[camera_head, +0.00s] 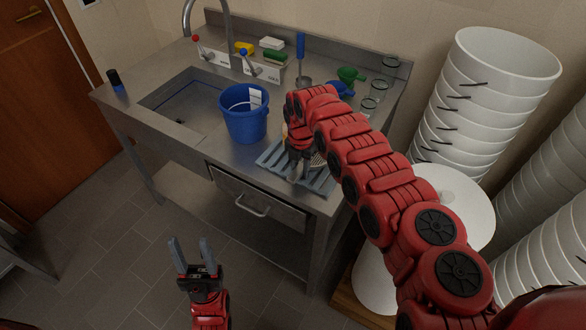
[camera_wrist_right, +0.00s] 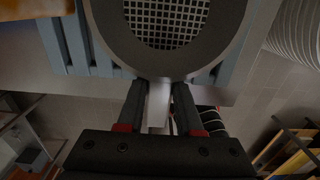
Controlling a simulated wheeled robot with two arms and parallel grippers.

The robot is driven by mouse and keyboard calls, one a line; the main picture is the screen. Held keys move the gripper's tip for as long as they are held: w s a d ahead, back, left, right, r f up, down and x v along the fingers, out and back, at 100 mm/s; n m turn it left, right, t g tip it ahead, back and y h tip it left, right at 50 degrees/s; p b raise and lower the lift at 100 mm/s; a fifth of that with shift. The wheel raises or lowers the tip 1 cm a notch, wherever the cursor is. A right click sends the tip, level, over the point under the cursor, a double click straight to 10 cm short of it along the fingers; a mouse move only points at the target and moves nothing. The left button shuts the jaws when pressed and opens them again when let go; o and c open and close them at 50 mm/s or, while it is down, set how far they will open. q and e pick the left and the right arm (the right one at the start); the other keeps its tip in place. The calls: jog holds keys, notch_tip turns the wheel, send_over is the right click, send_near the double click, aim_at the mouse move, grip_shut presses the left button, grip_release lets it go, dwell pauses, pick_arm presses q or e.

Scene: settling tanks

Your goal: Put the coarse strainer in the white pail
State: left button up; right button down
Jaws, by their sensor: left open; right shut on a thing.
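The coarse strainer (camera_wrist_right: 165,62) has a dark round rim and a square-holed mesh in the right wrist view. My right gripper (camera_wrist_right: 158,105) is shut on its pale flat handle. The strainer is over a blue-grey slatted rack (camera_wrist_right: 107,50); I cannot tell if it touches it. In the head view my right gripper (camera_head: 297,172) is at the rack (camera_head: 322,183) and the arm hides most of the strainer. My left gripper (camera_head: 191,256) is open and empty, in front of the counter. Stacked white pails (camera_head: 505,52) stand at the right; I cannot tell which pail the task names.
A blue bucket (camera_head: 244,127) stands on the steel counter (camera_head: 185,140) beside the sink basin (camera_head: 182,97). Green and blue funnels (camera_head: 351,74) and clear jars (camera_head: 369,103) are behind my right arm. A round white top (camera_head: 455,190) is right of the counter, partly hidden by that arm.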

jog(key=shift+w+d+f, duration=0.15)
jog(key=shift+w+d, duration=0.05)
jog(key=shift+d, duration=0.35)
jog(key=c, duration=0.9)
grip_release()
jog(key=o, duration=0.3)
jog(key=shift+a, duration=0.25)
